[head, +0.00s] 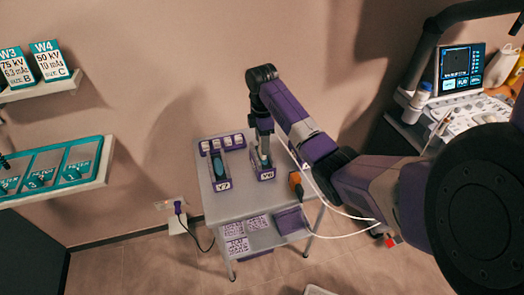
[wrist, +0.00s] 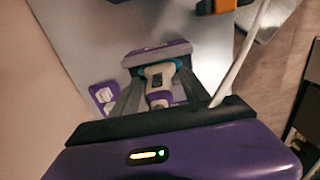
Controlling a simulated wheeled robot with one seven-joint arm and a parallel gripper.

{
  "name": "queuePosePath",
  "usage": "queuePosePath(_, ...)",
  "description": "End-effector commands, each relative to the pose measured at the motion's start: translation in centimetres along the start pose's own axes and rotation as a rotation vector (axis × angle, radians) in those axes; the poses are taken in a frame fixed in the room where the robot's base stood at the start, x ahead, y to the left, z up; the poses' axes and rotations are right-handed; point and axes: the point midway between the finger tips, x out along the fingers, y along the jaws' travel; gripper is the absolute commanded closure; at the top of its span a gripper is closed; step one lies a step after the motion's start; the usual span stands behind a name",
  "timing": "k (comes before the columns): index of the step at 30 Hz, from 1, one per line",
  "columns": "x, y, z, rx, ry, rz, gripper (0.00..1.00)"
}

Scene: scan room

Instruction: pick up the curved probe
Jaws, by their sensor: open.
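A white and purple probe (wrist: 159,97) with a teal end lies in a purple holder (wrist: 155,55) in the wrist view. In the head view this probe (head: 264,160) sits in the right-hand labelled holder (head: 265,175) on the grey cart, partly hidden by my gripper. Its curved shape is hard to make out. My gripper (head: 264,142) points down over it; in the wrist view my gripper (wrist: 158,88) has one finger on each side of the probe. The jaws are open, and I cannot tell whether either finger touches it.
A second holder (head: 222,184) marked V7, with a teal item, stands to the left on the cart (head: 238,206). A purple rack (head: 222,143) is behind. An orange and black item (head: 296,184) and a white cable (head: 345,213) are at the right. An ultrasound console (head: 460,105) stands further right.

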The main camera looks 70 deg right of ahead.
Motion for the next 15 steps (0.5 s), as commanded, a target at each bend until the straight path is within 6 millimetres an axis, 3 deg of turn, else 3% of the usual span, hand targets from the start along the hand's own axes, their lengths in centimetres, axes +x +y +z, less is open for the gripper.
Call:
queuePosePath(2,-0.02,0.01,0.0,0.0,0.0,0.0,0.5)
queuePosePath(9,-0.05,0.01,0.0,0.0,0.0,0.0,0.97)
queuePosePath(15,-0.11,0.04,0.0,0.0,0.0,0.001,1.0)
